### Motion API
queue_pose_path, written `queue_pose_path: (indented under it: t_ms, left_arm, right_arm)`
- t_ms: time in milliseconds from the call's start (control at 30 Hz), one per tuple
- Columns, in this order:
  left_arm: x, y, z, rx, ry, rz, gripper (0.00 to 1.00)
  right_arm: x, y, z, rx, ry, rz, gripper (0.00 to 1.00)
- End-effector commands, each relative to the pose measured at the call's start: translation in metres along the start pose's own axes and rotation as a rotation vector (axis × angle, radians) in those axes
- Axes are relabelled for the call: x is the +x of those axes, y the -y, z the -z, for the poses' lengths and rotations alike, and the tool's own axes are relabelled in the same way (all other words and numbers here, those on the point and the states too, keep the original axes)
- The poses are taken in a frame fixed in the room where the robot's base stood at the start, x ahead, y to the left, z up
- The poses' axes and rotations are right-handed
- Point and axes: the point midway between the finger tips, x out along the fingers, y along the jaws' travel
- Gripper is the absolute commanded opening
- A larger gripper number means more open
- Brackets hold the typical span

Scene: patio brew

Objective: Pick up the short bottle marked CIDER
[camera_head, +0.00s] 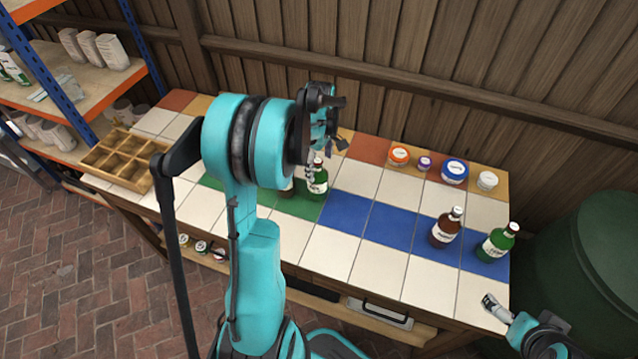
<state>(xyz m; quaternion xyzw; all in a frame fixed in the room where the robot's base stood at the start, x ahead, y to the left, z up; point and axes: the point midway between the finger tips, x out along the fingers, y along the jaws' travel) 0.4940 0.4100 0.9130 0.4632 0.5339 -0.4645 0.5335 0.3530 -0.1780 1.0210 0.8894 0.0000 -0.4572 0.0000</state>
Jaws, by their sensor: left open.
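Several short bottles stand upright on the tiled table (375,275). A green bottle (317,181) and a mostly hidden brown bottle (287,186) stand on the green tiles, beside my arm. A brown bottle (446,229) and a green bottle (497,244) stand at the right on the blue tiles. Their white labels are too small to read, so I cannot tell which says CIDER. My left gripper (335,123) is open and empty, showing just above the green bottle on the green tiles. My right gripper (494,306) is at the lower right; its jaw state is unclear.
Lidded jars, including an orange one (399,155) and a blue one (454,171), line the table's back. A wooden divided crate (120,160) sits at the left end. Wooden fence stands behind, a green barrel (590,255) at right. White tiles in front are clear.

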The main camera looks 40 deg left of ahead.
Motion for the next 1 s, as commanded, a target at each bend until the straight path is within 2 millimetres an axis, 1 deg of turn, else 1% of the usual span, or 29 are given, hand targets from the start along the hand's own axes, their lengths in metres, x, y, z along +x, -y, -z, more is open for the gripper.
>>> queue_pose_path:
  t_ms: [33,233,433,533,700,733,767,800,867,900,967,1000]
  left_arm:
    - [0.008,0.0,0.0,0.001,0.0,0.0,0.82]
    - [0.027,0.002,0.003,0.001,-0.001,-0.001,0.82]
    - [0.058,0.004,0.005,0.002,-0.001,-0.002,0.82]
    - [0.064,0.004,0.005,0.003,-0.001,-0.002,0.82]
    - [0.063,0.004,0.005,0.003,-0.001,-0.002,0.82]
    - [0.062,0.004,0.005,0.003,-0.001,-0.002,0.77]
    - [0.062,0.004,0.005,0.003,-0.001,-0.002,0.69]
    - [0.062,0.004,0.005,0.003,-0.001,-0.002,0.58]
    - [0.062,0.004,0.005,0.004,-0.001,-0.002,0.43]
    - [0.062,0.004,0.005,0.004,-0.001,-0.002,0.32]
    - [0.062,0.004,0.005,0.004,-0.001,-0.002,0.16]
    - [0.062,0.004,0.005,0.004,-0.001,-0.002,0.06]
  right_arm:
    - [0.004,0.0,-0.003,0.0,0.0,0.0,1.0]
    - [0.012,0.0,-0.008,0.0,0.0,0.0,1.0]
    - [0.025,0.0,-0.018,0.0,0.0,0.0,1.0]
    - [0.026,0.0,-0.019,0.0,0.0,0.0,1.0]
    - [0.025,0.0,-0.018,0.0,0.0,0.0,1.0]
    - [0.025,0.0,-0.018,0.0,0.0,0.0,1.0]
    - [0.025,0.0,-0.018,0.0,0.0,0.0,1.0]
    - [0.025,0.0,-0.018,0.0,0.0,0.0,1.0]
    - [0.025,0.0,-0.018,0.0,0.0,0.0,1.0]
    - [0.025,0.0,-0.018,0.0,0.0,0.0,1.0]
    - [0.025,0.0,-0.018,0.0,0.0,0.0,1.0]
    - [0.025,0.0,-0.018,0.0,0.0,0.0,1.0]
